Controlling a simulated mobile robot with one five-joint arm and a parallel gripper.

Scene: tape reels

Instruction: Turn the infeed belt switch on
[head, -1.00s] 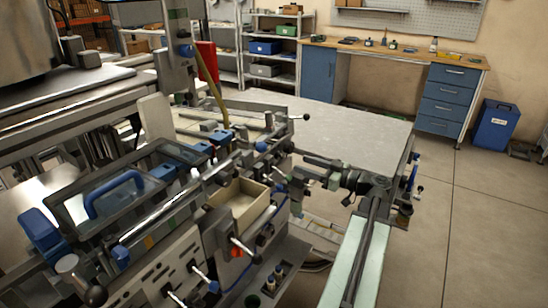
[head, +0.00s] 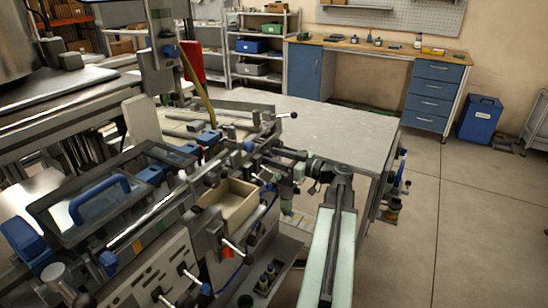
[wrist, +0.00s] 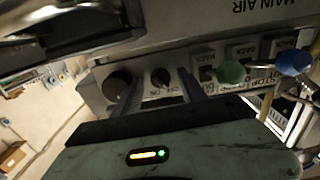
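In the wrist view a small dark rotary switch (wrist: 160,77) sits on a light panel (wrist: 205,58), with small, partly readable lettering by it. I cannot read a label naming the infeed belt. My gripper (wrist: 158,82) is open, with its two dark fingers apart and the switch between their tips. Whether a finger touches the switch cannot be told. In the head view my gripper (head: 272,160) reaches left to the machine's edge, and the switch is hidden there.
A larger black knob (wrist: 118,85) is just left of the switch. A green knob (wrist: 231,71) and a blue knob (wrist: 295,61) stick out on the right. In the head view an open beige box (head: 232,205) and several levers lie close left of my arm.

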